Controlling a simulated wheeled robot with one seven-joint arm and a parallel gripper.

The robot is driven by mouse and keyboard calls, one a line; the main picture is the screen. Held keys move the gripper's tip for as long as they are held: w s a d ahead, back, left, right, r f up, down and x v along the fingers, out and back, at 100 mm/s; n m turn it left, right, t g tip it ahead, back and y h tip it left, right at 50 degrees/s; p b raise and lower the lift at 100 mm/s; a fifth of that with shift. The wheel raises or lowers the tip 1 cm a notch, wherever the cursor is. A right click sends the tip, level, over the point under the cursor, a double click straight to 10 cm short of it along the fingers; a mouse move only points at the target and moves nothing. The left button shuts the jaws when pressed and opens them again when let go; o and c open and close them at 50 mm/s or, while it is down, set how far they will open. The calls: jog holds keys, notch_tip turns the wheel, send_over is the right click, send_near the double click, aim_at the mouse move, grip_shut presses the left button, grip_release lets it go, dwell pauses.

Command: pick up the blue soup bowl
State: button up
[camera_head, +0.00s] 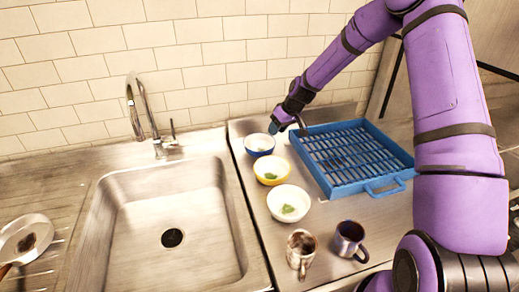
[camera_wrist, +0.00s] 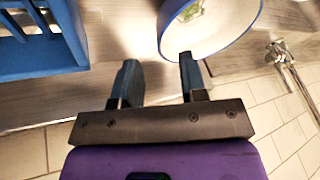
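The blue soup bowl (camera_head: 259,152) is blue outside and pale inside, with something green in it. It stands upright at the back of a row of three bowls on the steel counter. In the wrist view its white inside and blue rim (camera_wrist: 212,48) fill the top right. My gripper (camera_head: 287,128) is at the bowl's back right side. In the wrist view my gripper (camera_wrist: 158,72) is open, with nothing between its fingers. The right fingertip overlaps the near rim in the picture; I cannot tell whether it touches.
A yellow bowl (camera_head: 270,179) and a white bowl (camera_head: 288,215) stand in front. A blue dish rack (camera_head: 345,188) is close on the right. Two mugs, one worn (camera_head: 301,250) and one dark (camera_head: 348,240), stand at the front. A sink (camera_head: 140,245) with a tap (camera_head: 150,125) lies left.

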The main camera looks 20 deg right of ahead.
aim_at(267, 142)
jog(key=shift+x, duration=2.85)
jog(key=shift+w+a+r, duration=0.15)
jog(key=shift+a, duration=0.05)
grip_shut()
